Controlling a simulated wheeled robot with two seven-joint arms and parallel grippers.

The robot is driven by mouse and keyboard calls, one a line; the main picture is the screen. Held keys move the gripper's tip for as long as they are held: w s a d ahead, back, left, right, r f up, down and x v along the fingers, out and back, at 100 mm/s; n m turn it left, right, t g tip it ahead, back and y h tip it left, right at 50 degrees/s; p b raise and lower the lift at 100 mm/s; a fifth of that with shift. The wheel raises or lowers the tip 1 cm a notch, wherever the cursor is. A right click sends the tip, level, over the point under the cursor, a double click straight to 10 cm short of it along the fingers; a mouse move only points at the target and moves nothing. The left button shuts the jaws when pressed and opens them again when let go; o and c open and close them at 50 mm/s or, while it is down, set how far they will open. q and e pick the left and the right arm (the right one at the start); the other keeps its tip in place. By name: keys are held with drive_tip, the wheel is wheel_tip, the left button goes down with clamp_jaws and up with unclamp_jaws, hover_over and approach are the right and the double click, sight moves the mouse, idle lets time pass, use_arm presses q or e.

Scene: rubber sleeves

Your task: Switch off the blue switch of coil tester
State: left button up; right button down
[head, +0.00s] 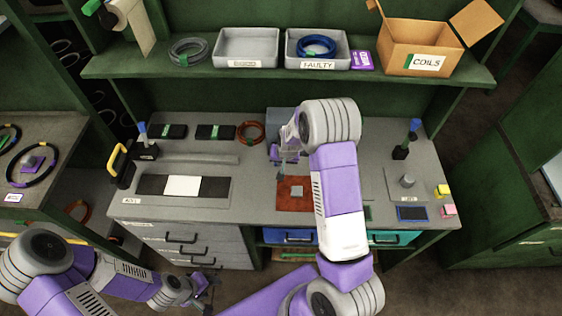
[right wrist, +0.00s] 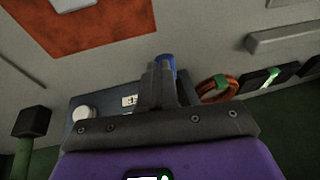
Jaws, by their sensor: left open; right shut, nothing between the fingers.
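The coil tester (head: 279,120) is a grey-blue box at the back of the workbench, partly hidden behind my right arm. In the right wrist view its face (right wrist: 85,101) shows a round white knob and a small white label. The blue switch (right wrist: 166,64) shows just behind my right fingertips, partly covered by them; I cannot tell its position or whether they touch. My right gripper (right wrist: 158,75) is shut and empty in front of the tester; in the head view it points down there. My left gripper (head: 208,288) is open and empty, low in front of the bench drawers.
A red-brown mat (head: 290,207) lies in front of the tester. An orange coil (head: 251,132) and black boxes with green marks (head: 214,132) are to its left. The shelf above holds grey trays (head: 246,47) and a cardboard box (head: 420,45). A black stand (head: 401,152) is at right.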

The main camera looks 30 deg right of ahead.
drive_tip(key=shift+r+p, duration=0.3)
drive_tip(key=shift+r, duration=0.35)
drive_tip(key=s+a+r+p, duration=0.1)
drive_tip(key=s+r+p, duration=0.2)
drive_tip(key=s+r, duration=0.6)
drive_tip(key=shift+a+r, duration=0.35)
drive_tip(key=shift+r, duration=0.05)
drive_tip(key=shift+s, duration=0.1)
